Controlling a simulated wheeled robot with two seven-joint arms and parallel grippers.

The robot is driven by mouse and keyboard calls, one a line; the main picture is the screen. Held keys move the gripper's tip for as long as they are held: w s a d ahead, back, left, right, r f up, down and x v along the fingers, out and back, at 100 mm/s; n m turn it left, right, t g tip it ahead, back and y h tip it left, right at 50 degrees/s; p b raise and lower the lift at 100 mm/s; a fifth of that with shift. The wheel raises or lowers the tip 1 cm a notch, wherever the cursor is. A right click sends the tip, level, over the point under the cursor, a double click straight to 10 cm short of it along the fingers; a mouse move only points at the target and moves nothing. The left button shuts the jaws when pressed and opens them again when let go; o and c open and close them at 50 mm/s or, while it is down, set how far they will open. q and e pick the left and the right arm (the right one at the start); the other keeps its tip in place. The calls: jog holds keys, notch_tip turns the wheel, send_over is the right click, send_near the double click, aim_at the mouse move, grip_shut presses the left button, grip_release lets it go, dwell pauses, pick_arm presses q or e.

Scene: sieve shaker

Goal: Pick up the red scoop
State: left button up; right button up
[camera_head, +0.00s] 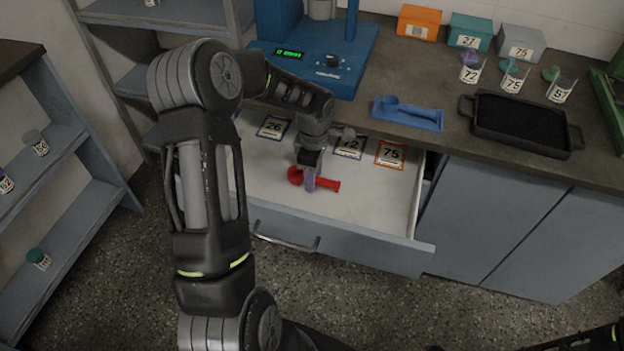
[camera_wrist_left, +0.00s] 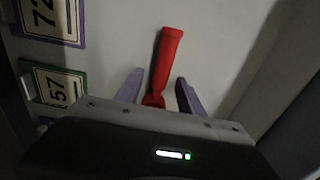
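The red scoop (camera_head: 326,184) lies in the open drawer (camera_head: 375,212), its bowl to the left and its handle pointing right in the head view. My left gripper (camera_head: 310,182) reaches down into the drawer over the scoop. In the left wrist view the red scoop (camera_wrist_left: 165,62) runs between the two purple fingertips of my left gripper (camera_wrist_left: 160,95). The fingers are apart with a gap on each side of the scoop. The scoop's near end is hidden behind the gripper body. My right gripper does not show clearly.
Number cards, such as an orange-edged 75 card (camera_head: 391,153), lie along the drawer's back. On the counter are a blue scoop on a blue holder (camera_head: 407,113), a black tray (camera_head: 520,122), several cups and boxes, and a blue machine (camera_head: 325,65). The drawer's right part is clear.

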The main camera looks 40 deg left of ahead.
pick_arm(q)
grip_shut()
dwell(0.6)
notch_tip(320, 180, up, 10)
dwell(0.5)
dwell(0.4)
jog(key=c, duration=0.6)
grip_release()
grip_shut()
jog(key=shift+r, duration=0.1)
